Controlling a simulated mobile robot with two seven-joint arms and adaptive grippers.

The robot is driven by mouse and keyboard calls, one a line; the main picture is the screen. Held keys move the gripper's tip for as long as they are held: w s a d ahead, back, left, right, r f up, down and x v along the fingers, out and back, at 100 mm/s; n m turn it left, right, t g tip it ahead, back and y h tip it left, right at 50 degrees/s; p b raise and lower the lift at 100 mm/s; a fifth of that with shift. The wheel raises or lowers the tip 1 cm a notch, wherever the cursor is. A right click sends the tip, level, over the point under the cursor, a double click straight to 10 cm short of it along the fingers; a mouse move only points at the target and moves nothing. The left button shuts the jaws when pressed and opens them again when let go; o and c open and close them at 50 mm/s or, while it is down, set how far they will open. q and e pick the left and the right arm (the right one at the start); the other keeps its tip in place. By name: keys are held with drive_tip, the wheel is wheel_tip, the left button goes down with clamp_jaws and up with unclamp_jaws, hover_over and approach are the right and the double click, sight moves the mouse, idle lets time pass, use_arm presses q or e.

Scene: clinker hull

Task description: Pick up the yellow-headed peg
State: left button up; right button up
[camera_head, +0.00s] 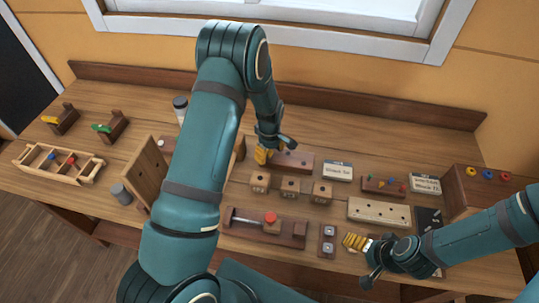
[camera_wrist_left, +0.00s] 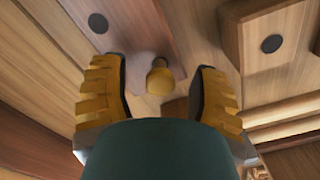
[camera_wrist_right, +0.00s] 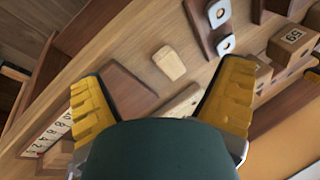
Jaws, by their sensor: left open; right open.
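The yellow-headed peg (camera_wrist_left: 160,78) stands in a wooden block (camera_wrist_left: 140,35) in the left wrist view, its rounded head between the two fingers. My left gripper (camera_wrist_left: 160,92) is open around it, with a gap on both sides of the head. In the head view my left gripper (camera_head: 264,155) is at the left end of a reddish-brown block (camera_head: 295,161), and its fingers hide the peg there. My right gripper (camera_head: 354,242) is open and empty near the front of the bench. Its fingers (camera_wrist_right: 162,100) also show in the right wrist view.
Small wooden cubes (camera_head: 290,187) stand just in front of the left gripper. A slider fixture with a red knob (camera_head: 270,217) lies nearer the front. A pale board with holes (camera_head: 378,212) and a small block of coloured pegs (camera_head: 383,187) lie to the right. A wooden rack (camera_head: 58,160) is far left.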

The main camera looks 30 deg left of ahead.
use_arm(q)
drive_tip(key=c, duration=0.9)
drive_tip(key=shift+r, duration=0.15)
